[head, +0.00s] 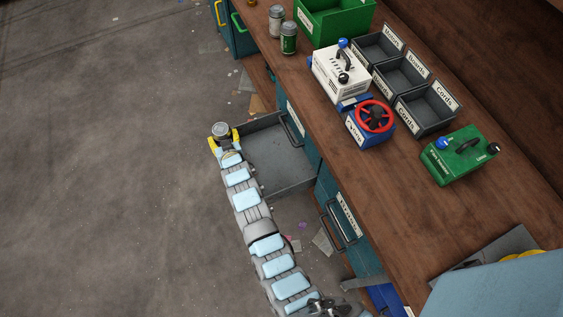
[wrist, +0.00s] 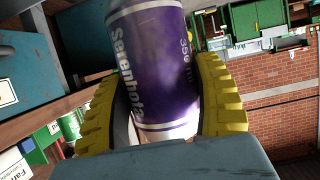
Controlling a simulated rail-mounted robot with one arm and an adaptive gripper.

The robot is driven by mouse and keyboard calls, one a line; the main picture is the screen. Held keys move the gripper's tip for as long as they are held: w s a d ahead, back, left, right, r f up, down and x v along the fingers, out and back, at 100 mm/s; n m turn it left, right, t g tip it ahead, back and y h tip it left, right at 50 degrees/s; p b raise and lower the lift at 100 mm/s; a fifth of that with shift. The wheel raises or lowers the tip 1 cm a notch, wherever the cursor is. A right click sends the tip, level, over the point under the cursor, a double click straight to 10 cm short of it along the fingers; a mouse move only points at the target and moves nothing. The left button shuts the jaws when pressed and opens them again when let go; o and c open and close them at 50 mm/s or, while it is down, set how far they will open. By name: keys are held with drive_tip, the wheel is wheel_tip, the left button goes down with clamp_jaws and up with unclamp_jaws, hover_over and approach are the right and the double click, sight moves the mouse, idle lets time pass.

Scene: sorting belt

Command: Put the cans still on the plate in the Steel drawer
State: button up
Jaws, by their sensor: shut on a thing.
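My gripper (head: 224,139) is shut on a purple can (wrist: 150,60) with white lettering, its yellow fingers on either side. In the head view the can's grey top (head: 220,129) shows between the fingers, by the outer left corner of an open grey drawer (head: 290,188). The visible drawer floor looks empty; the drawer's label cannot be read. A grey-topped can (head: 276,20) and a green can (head: 288,38) stand upright on the bench. I cannot make out a plate under them.
The wooden bench (head: 370,205) holds a green bin (head: 340,20), a white box with a handle (head: 340,72), a blue box with a red wheel (head: 370,122), grey labelled trays (head: 425,108) and a green box (head: 458,158). The floor left of the gripper is clear.

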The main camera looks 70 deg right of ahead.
drive_tip(key=s+d+f+m+g+h+b, duration=0.1)
drive_tip(key=s+d+f+b, duration=0.25)
drive_tip(key=d, duration=0.25)
drive_tip(key=s+d+f+m+g+b, duration=0.1)
drive_tip(key=s+d+f+b, duration=0.2)
drive_tip(key=d+f+b, duration=0.15)
drive_tip(key=s+a+f+b, duration=0.1)
drive_tip(key=s+a+f, duration=0.2)
drive_tip(key=f, duration=0.1)
drive_tip(key=s+a+f+b, duration=0.2)
drive_tip(key=s+a+f, duration=0.1)
drive_tip(key=f, duration=0.1)
drive_tip(key=s+a+f+b, duration=0.2)
drive_tip(key=s+a+f, duration=0.1)
drive_tip(key=f, duration=0.1)
drive_tip(key=shift+s+a+f, duration=0.1)
drive_tip(key=shift+s+f, duration=0.25)
drive_tip(key=shift+w+f, duration=0.1)
drive_tip(key=shift+f, duration=0.15)
drive_tip(key=shift+f, duration=0.25)
